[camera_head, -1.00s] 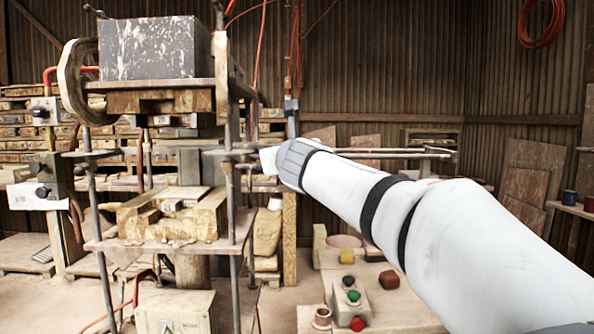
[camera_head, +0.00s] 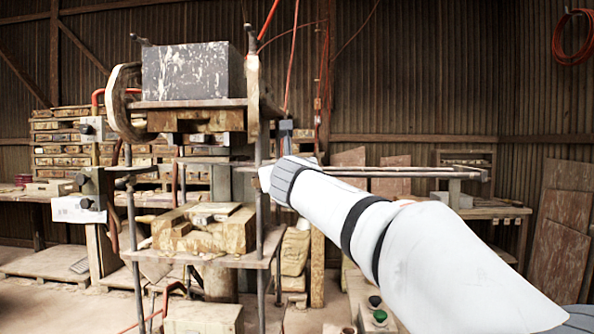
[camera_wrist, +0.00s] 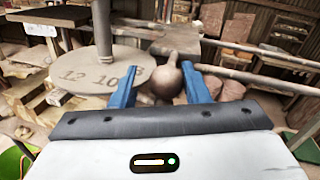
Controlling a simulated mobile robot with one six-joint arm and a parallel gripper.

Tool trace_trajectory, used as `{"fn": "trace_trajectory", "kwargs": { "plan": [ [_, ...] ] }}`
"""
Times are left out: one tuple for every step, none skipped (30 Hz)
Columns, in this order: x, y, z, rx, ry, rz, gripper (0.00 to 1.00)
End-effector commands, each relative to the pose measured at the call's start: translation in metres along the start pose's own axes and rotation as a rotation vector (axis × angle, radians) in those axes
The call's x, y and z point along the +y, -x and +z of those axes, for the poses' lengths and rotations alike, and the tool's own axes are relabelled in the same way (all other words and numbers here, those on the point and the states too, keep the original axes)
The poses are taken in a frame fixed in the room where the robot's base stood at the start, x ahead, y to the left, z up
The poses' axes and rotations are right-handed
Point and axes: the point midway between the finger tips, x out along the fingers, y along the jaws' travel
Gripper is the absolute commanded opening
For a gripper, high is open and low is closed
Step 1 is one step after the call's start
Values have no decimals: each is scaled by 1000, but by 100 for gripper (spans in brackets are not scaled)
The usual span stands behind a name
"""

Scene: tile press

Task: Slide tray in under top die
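The top die (camera_head: 205,121) is a worn yellow-brown block under the upper plate of the press, at left in the head view. A lower die (camera_head: 205,230) sits on the platform below, with a gap between them. In the wrist view, a brown slab (camera_wrist: 176,38), which looks like the tray, has a round knob (camera_wrist: 166,80) at its near side. My gripper (camera_wrist: 160,82) is open, its blue fingers either side of the knob in the picture. I cannot tell whether they touch it.
Two rails (camera_head: 420,172) run right from the press toward a bench. A numbered round disc on a post (camera_wrist: 95,78) lies left of my fingers. Press posts (camera_head: 262,190) stand close to my arm's end. Push buttons (camera_head: 377,308) are low in front.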

Motion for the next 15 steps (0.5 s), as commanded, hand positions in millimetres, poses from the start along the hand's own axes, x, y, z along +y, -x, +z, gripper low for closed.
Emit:
{"fn": "trace_trajectory", "kwargs": {
  "plan": [
    [0, 0, 0, 0, 0, 1, 43],
    [0, 0, 0, -1, 0, 1, 46],
    [0, 0, 0, -1, 0, 0, 49],
    [-1, 0, 0, -1, 0, -1, 50],
    [-1, 0, 1, -1, 0, -1, 50],
    [-2, 0, 1, -1, 0, -2, 50],
    [-2, 0, 1, -2, 0, -3, 50],
    [-2, 0, 1, -2, 0, -3, 50],
    [-2, 0, 1, -2, 0, -4, 50],
    [-2, 1, 1, -2, 0, -4, 50],
    [-3, 1, 1, -2, 0, -4, 50],
    [-2, 3, 2, -3, 0, -4, 50],
    [-2, 6, 2, -3, 0, -4, 50],
    [-2, 9, 2, -3, -1, -3, 50],
    [-3, 14, 2, -4, -1, -4, 50]
  ]
}}
